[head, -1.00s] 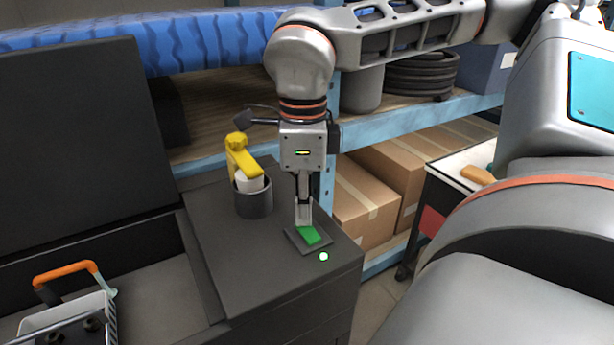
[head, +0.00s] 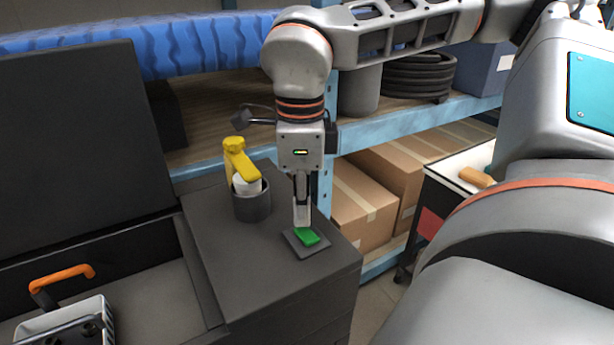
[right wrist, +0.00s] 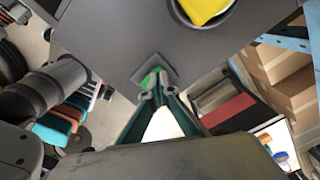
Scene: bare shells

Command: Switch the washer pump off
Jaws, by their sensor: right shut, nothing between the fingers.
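A green rocker switch (head: 307,236) sits on a dark square plate (head: 294,247) near the front right corner of the dark washer's top (head: 265,265). My right gripper (head: 302,222) points straight down with shut, empty fingers. Its tips are at the far end of the green rocker, touching or just above it; I cannot tell which. In the right wrist view the fingertips (right wrist: 157,88) cover part of the green rocker (right wrist: 150,78). No lit lamp shows beside the plate. My left gripper is not in view.
A dark cup (head: 252,204) holding a yellow-topped item (head: 240,162) stands behind and left of the switch. The washer's lid (head: 75,150) stands raised. An orange handle (head: 62,277) and a grey item show at lower left. Boxes (head: 362,208) sit on the shelf behind.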

